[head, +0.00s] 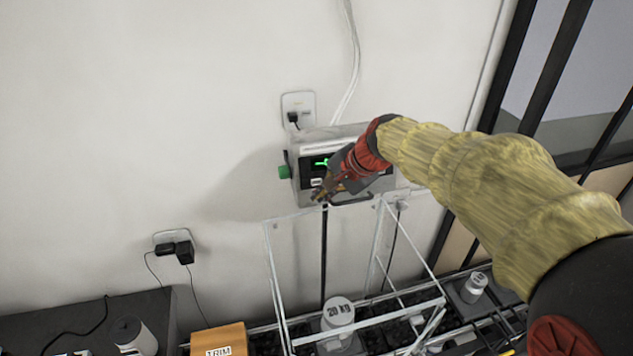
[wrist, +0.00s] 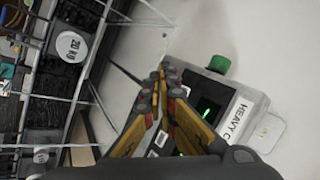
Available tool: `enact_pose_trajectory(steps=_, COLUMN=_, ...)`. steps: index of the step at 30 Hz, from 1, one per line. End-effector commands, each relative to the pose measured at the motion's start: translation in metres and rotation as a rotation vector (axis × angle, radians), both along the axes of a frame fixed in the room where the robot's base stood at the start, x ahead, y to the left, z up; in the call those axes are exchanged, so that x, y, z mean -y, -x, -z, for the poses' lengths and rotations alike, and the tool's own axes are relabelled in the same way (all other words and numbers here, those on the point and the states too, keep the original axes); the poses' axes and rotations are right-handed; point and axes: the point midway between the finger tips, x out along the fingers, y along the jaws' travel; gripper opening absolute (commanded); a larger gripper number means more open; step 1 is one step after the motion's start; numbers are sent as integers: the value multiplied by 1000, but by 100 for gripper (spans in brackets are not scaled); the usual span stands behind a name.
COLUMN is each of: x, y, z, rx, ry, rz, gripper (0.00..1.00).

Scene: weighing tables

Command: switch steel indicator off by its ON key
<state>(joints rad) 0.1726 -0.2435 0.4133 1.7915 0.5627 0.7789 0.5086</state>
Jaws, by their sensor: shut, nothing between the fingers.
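The steel indicator (head: 312,146) is a grey box on the wall with a lit green display (head: 322,161) and a green knob (head: 284,172) on its left side. In the wrist view the indicator (wrist: 236,88) is turned and shows a "HEAVY C…" label and the green knob (wrist: 219,64). My gripper (head: 320,195) is shut and empty, its tips in front of the lower left of the indicator's face. In the wrist view my gripper (wrist: 169,82) overlaps the indicator's edge. I cannot tell whether it touches. The ON key cannot be made out; my gripper and wrist cover part of the face.
Below the indicator stands a clear-sided frame (head: 276,290) around a 20 kg weight (head: 338,315). A TRIM box (head: 220,339) and a dark table (head: 60,320) are at lower left. A wall socket (head: 298,104) with cables is above.

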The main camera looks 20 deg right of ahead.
Motion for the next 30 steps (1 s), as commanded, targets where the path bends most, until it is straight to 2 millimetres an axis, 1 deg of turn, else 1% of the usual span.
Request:
enact_pose_trajectory(steps=1, x=0, y=-7, z=2, rx=-1, ry=0, rz=-1, gripper=0)
enact_pose_trajectory(steps=6, x=0, y=-25, z=8, rx=-3, ry=-1, rz=0, gripper=0)
enact_pose_trajectory(steps=12, x=0, y=-38, z=12, rx=-2, ry=-1, rz=0, gripper=0)
enact_pose_trajectory(steps=17, x=0, y=-40, z=12, rx=0, ry=0, rz=0, gripper=0)
enact_pose_trajectory(steps=30, x=0, y=-40, z=12, rx=0, ry=0, rz=0, gripper=0)
